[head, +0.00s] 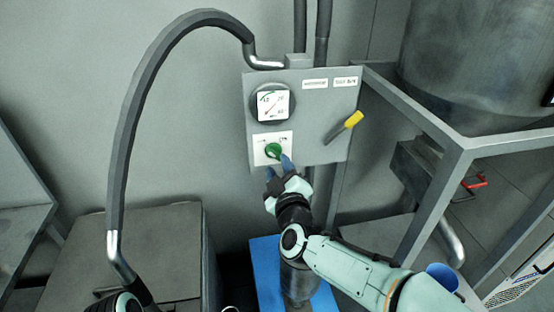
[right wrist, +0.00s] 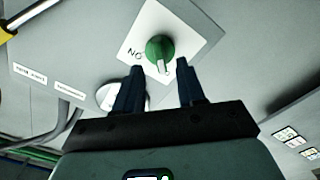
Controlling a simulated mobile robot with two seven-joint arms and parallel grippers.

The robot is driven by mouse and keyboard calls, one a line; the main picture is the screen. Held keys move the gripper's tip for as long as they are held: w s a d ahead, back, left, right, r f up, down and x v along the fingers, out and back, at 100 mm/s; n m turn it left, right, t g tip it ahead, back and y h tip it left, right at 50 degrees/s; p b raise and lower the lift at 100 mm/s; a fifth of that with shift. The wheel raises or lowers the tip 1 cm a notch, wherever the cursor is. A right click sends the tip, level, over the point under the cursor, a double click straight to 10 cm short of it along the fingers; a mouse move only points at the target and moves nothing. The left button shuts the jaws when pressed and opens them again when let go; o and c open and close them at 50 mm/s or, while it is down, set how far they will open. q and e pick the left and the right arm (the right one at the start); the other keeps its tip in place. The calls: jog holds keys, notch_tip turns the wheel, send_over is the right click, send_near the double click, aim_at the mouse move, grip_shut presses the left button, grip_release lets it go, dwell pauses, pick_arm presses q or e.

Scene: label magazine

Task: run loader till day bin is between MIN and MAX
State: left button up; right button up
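A grey control panel (head: 315,125) stands on the wall in the head view. It bears a green rotary knob (head: 273,150) on a white plate, also plain in the right wrist view (right wrist: 158,48). Above the knob is a round gauge (head: 272,105); its reading is too small to tell. My right gripper (head: 277,166) is at the knob from below, its two dark fingers apart. In the right wrist view the knob shows between and just beyond the fingertips; contact cannot be told. My left gripper's fingers are not in view. No MIN or MAX marks are legible.
A yellow-handled lever (head: 343,127) sits right of the knob. A thick grey hose (head: 133,110) arches at the left down to a grey box (head: 160,255). A large grey tank (head: 470,60) stands upper right in a metal frame (head: 455,160). A red handle (head: 474,183) is below it.

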aim_at(275, 157)
jog(key=shift+w+a, duration=0.2)
jog(key=shift+w, duration=0.8)
jog(key=shift+w+a, duration=0.15)
jog(key=shift+w, duration=0.8)
grip_shut()
